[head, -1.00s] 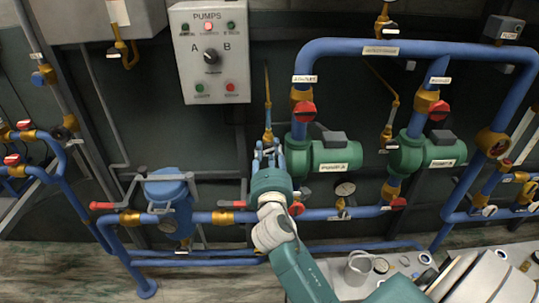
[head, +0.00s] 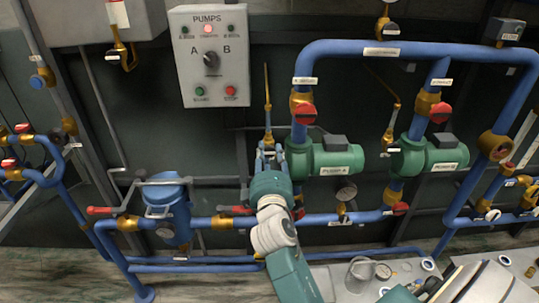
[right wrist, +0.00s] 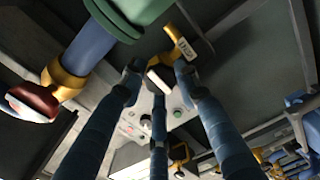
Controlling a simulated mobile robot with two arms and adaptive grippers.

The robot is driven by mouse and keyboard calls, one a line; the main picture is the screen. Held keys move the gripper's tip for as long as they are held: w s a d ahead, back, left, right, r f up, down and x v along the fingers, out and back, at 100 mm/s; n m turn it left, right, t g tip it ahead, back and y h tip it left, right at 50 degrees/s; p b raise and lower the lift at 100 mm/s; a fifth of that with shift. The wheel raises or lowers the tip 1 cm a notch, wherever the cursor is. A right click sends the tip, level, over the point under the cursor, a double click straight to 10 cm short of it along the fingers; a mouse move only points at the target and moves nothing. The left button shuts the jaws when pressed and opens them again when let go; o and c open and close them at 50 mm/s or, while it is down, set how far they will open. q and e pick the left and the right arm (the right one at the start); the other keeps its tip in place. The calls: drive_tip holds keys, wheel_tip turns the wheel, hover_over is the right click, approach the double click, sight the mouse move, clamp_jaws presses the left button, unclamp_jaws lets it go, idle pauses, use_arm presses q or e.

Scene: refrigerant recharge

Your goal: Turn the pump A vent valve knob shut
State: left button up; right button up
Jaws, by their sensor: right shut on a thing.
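The pump A vent valve (head: 268,136) is a small brass fitting beside the left end of the green pump A (head: 335,160). Its brass body with a white tag also shows in the right wrist view (right wrist: 160,70). My right gripper (head: 266,152) reaches up to it from below and is shut on its knob. In the right wrist view the blue fingers (right wrist: 158,95) surround the valve, with a pale bar between their tips. The fingers hide much of the knob, so its exact angle cannot be told. My left gripper is not in view.
A red-handled valve (head: 304,111) sits on the blue pipe just right of the gripper. The grey PUMPS control box (head: 210,85) hangs above left. A blue canister (head: 168,205) stands at left. A pale bench (head: 330,275) with a jug (head: 360,272) lies below.

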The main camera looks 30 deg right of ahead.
drive_tip(key=shift+a+f, duration=0.1)
drive_tip(key=shift+f, duration=0.1)
drive_tip(key=o, duration=1.2)
drive_tip(key=shift+c, duration=0.2)
drive_tip(key=shift+w+a+r, duration=0.1)
drive_tip(key=shift+r, duration=0.1)
